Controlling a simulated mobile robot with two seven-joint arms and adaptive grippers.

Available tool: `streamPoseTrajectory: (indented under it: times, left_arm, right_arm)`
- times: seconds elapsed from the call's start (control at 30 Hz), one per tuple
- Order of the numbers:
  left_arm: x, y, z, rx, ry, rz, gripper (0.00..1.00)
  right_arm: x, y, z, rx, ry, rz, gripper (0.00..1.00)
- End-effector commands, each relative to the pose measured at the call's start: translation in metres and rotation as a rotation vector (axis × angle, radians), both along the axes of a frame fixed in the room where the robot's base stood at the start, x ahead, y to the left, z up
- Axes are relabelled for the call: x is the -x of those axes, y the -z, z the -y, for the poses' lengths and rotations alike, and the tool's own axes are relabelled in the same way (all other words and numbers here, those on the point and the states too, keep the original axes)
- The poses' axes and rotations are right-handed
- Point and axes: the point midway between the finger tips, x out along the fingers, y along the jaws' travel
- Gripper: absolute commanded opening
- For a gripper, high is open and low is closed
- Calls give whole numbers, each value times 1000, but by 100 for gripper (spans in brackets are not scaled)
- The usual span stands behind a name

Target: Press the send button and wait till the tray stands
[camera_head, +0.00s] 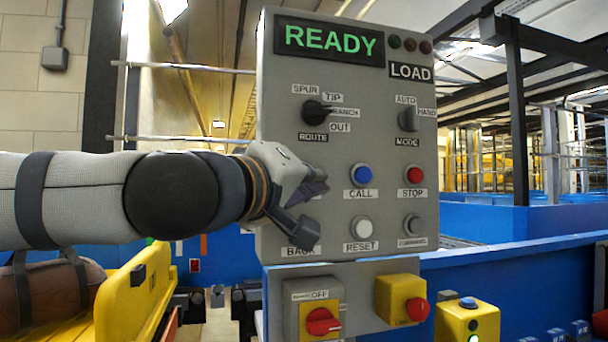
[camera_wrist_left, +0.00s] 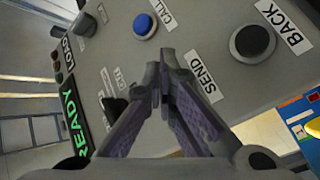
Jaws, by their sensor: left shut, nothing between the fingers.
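The grey control panel (camera_head: 350,180) fills the middle of the head view, and its display (camera_head: 328,41) reads READY in green. My left gripper (camera_head: 312,205) is shut and empty in front of the panel's left side. In the left wrist view its fingertips (camera_wrist_left: 160,78) point at the panel beside the SEND label (camera_wrist_left: 202,78). The send button itself is hidden behind the fingers, and I cannot tell whether they touch it. A yellow tray (camera_head: 115,297) at lower left bears a brown bag (camera_head: 70,288). My right gripper is not in view.
Near my fingers are the blue CALL button (camera_head: 363,175) and the black BACK button (camera_wrist_left: 252,41). The red STOP button (camera_head: 415,174), white RESET button (camera_head: 363,229) and ROUTE knob (camera_head: 315,111) are also on the panel. A red switch (camera_head: 322,321) sits below, beside blue conveyor walls (camera_head: 510,280).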

Motion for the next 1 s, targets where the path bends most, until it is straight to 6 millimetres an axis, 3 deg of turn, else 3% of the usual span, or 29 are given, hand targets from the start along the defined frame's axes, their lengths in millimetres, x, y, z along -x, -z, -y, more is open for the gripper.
streamPoseTrajectory:
  times: [1.0]
  left_arm:
    - [-12, 0, -4, 0, -1, 1, 0]
  right_arm:
    - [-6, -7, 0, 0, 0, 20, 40]
